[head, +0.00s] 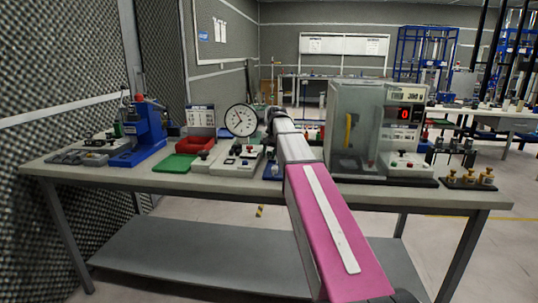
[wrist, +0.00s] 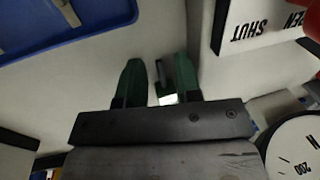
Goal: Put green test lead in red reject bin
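In the wrist view my gripper (wrist: 160,82) has two dark green fingers, set apart over the pale bench top. A red open bin (head: 195,146) stands on the bench to the left of the gauge.
A green tray (head: 173,164) lies at the bench's front edge before the red bin. A blue press (head: 146,130) stands farther left. A clear-walled balance (head: 354,125) stands right of my arm. In the wrist view a blue tray (wrist: 95,28) lies at upper left.

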